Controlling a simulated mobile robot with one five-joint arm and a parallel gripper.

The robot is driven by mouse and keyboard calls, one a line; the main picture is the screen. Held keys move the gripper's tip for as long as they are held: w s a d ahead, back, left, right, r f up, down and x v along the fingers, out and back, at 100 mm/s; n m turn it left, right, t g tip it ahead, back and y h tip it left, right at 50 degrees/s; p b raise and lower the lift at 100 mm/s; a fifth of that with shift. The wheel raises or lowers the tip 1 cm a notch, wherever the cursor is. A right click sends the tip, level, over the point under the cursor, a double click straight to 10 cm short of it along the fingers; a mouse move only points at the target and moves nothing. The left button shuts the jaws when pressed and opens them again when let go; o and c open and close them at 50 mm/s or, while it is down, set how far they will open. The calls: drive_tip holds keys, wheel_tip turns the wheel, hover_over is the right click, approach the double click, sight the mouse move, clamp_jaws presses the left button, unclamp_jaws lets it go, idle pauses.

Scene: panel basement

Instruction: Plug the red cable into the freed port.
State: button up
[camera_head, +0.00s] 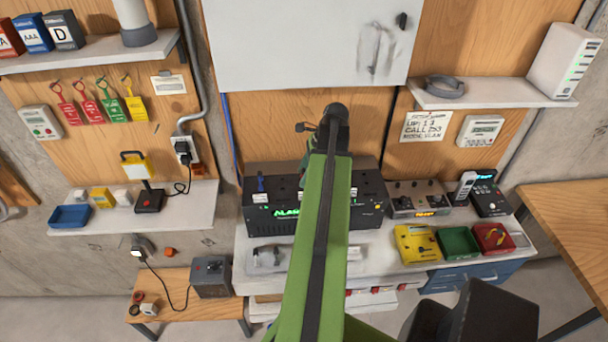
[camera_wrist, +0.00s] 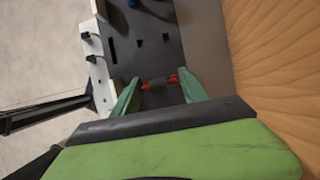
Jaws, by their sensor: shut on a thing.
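In the wrist view, my gripper (camera_wrist: 157,88) has its two green fingers shut on a short red piece with a dark middle (camera_wrist: 158,85), which looks like the red cable's plug. It is held in front of a dark panel (camera_wrist: 145,55). The panel has a slot, and a blue plug (camera_wrist: 166,38) shows on it. I cannot tell which port is free, nor whether the red plug touches the panel. In the head view, my green arm covers the middle of a black box (camera_head: 368,205) with a green lit display; the held plug is hidden there.
In the head view, the box stands on a grey bench (camera_head: 385,250). A grey control unit (camera_head: 420,198) and yellow, green and red bins stand to its right. A grey wall cabinet (camera_head: 310,40) is above. In the wrist view, a white strip with black knobs (camera_wrist: 93,50) borders the panel.

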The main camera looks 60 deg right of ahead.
idle(0.3)
drive_tip(key=o, duration=1.6)
drive_tip(key=shift+c, duration=0.2)
drive_tip(key=o, duration=0.4)
wheel_tip(320, 180, up, 8)
drive_tip(key=p, duration=0.7)
drive_tip(key=shift+w+f+p, duration=0.1)
drive_tip(key=shift+f+p, duration=0.1)
drive_tip(key=shift+p, duration=0.15)
drive_tip(key=shift+f, duration=0.1)
